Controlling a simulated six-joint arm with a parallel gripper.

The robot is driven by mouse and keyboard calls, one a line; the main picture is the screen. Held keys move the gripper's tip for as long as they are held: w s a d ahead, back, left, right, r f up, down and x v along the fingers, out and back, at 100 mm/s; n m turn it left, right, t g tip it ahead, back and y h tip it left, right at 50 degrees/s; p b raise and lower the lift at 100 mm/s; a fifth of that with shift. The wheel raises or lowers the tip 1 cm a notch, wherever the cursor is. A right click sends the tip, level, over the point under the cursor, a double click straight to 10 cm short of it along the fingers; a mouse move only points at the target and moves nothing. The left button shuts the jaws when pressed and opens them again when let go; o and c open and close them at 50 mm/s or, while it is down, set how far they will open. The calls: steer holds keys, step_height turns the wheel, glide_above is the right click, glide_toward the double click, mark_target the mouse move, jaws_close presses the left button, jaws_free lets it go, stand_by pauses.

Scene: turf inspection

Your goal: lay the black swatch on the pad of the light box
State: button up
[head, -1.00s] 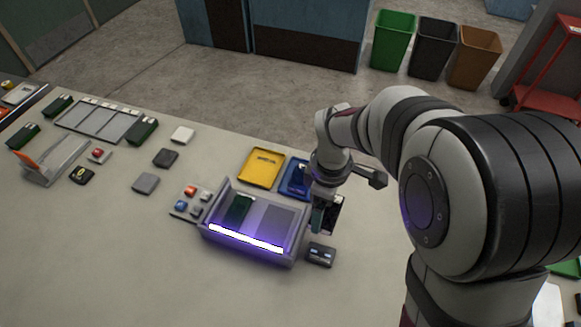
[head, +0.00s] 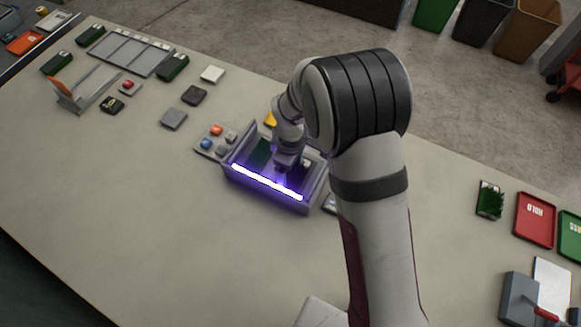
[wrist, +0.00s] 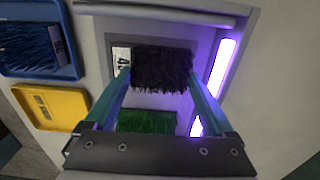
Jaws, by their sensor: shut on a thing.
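The black swatch (wrist: 162,68), a dark bristly piece with a white label at its left end, is between the fingers of my gripper (wrist: 160,78) in the wrist view. The gripper is shut on it. The swatch is over the right-hand part of the light box (head: 283,204), and it hides most of the pad there. I cannot tell whether it touches the pad. A green swatch (wrist: 147,122) lies beside it in the box, and it also shows in the head view (head: 261,152). My gripper, low over the box in the head view (head: 284,168), partly covers the inside.
A lit violet-white tube (head: 266,182) runs along the box's front. A button panel (head: 207,146) adjoins its left. A yellow tray (wrist: 52,108) and a blue tray with a blue swatch (wrist: 68,73) lie close by. The front left tabletop is clear.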

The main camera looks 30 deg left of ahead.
mark_target(291, 172)
steer(key=shift+f, duration=0.15)
steer(key=o, duration=1.1)
steer(key=shift+o, duration=0.2)
step_height(291, 172, up, 12)
steer(key=s+d+r+m, duration=0.2)
steer(key=d+r+m, duration=0.55)
steer(key=d, duration=0.45)
steer(key=s+d+m+y, duration=0.1)
steer(key=s+d+m, duration=1.1)
steer(key=s+m, duration=0.3)
steer(key=shift+r+m+y, duration=0.4)
steer(key=shift+r+m, duration=0.05)
steer(key=shift+m, duration=0.1)
steer(key=shift+d, duration=0.1)
